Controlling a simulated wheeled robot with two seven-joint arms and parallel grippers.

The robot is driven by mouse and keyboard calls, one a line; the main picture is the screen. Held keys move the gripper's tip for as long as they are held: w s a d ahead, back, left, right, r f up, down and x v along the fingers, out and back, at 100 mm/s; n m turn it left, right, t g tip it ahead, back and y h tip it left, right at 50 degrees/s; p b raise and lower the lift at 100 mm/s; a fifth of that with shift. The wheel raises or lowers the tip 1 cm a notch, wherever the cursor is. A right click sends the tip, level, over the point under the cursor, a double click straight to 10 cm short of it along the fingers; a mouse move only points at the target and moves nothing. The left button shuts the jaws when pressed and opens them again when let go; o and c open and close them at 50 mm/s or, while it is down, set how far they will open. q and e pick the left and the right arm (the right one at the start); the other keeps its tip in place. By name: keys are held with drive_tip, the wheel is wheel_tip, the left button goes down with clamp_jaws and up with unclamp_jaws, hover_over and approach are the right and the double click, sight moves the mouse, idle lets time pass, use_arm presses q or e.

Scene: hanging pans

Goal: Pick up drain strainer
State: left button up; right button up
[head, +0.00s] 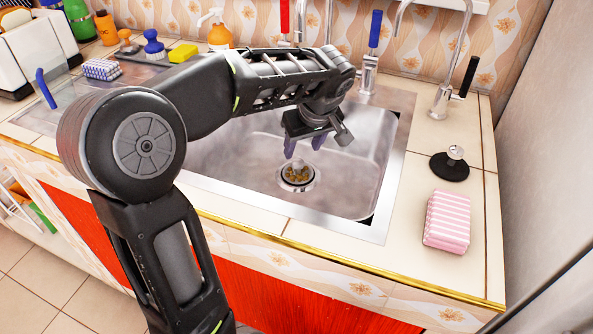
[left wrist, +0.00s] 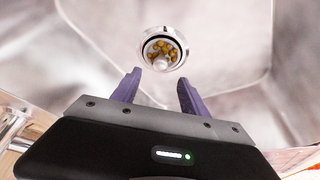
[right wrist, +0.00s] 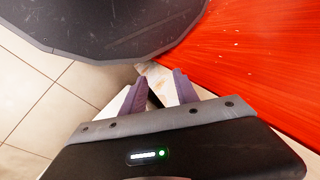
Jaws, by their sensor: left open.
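The drain strainer (head: 297,176) sits in the drain at the bottom of the steel sink (head: 355,190). It is round and metallic, with a pale central knob and yellow-brown bits around it. It also shows ahead of the fingers in the left wrist view (left wrist: 162,48). My left gripper (head: 305,146) is inside the sink area above the strainer, its purple fingers apart and empty, pointing down. My right gripper (right wrist: 158,78) shows only in its wrist view, its fingers apart with nothing between them, low by the red cabinet front (right wrist: 265,60).
A black stopper (head: 450,166) and a pink striped sponge (head: 447,221) lie on the counter right of the sink. Taps (head: 370,60) stand behind the basin. A yellow sponge (head: 183,53), brushes and an orange bottle (head: 219,36) stand at the back left.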

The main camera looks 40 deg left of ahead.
sight(298, 161)
use_arm(q)
drive_tip(key=shift+x, duration=1.3)
drive_tip(key=shift+b+x, duration=0.4)
drive_tip(key=shift+x, duration=2.25)
drive_tip(key=shift+d, duration=0.1)
clamp_jaws()
